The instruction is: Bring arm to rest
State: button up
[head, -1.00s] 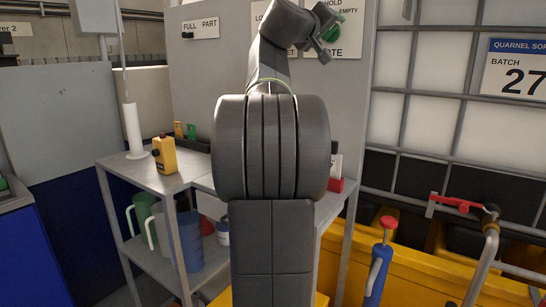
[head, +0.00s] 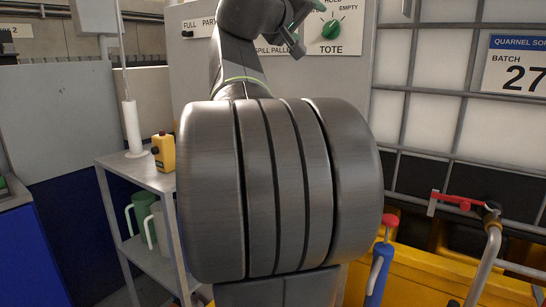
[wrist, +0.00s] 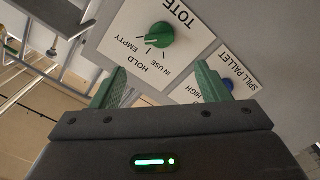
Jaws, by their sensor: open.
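My gripper (head: 294,22) is at the top of the head view, beside the TOTE panel and left of its green knob. In the wrist view its two green fingers (wrist: 162,88) stand wide apart with nothing between them. The green TOTE knob (head: 332,29) is fully visible and apart from the fingers; it also shows in the wrist view (wrist: 160,35), beyond the fingertips. My arm is folded up in front of the head camera, and its large grey joint hides much of the shelf.
The grey panel is close to my gripper.

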aim_at(328, 26)
jog(key=p+x, duration=0.2)
jog(key=x, duration=1)
jog(key=shift+d+r, duration=0.1)
jog(key=shift+w+r+n+p, duration=0.1)
jog(key=shift+r+n+p, duration=0.05)
jog(key=shift+n+p, duration=0.35)
jog(key=n+p, duration=0.1)
jog(key=n, duration=0.1)
jog(key=shift+s+r+n+p, duration=0.15)
jog(key=shift+s+n+p, duration=0.1)
jog(key=shift+n+p, duration=0.1)
jog(key=shift+w+n+p, duration=0.15)
jog(key=shift+n+p, duration=0.7)
jog(key=shift+n, duration=0.2)
jog(key=n+p, duration=0.3)
jog(key=shift+n, duration=0.4)
jog(key=n+p, duration=0.6)
jog(key=p, duration=0.1)
jog(key=shift+a+f, duration=0.2)
jog(key=shift+a, duration=0.1)
jog(key=shift+f+n+p, duration=0.2)
jog(key=shift+n+p, duration=0.75)
jog(key=shift+n, duration=0.15)
jog(key=shift+f, duration=0.15)
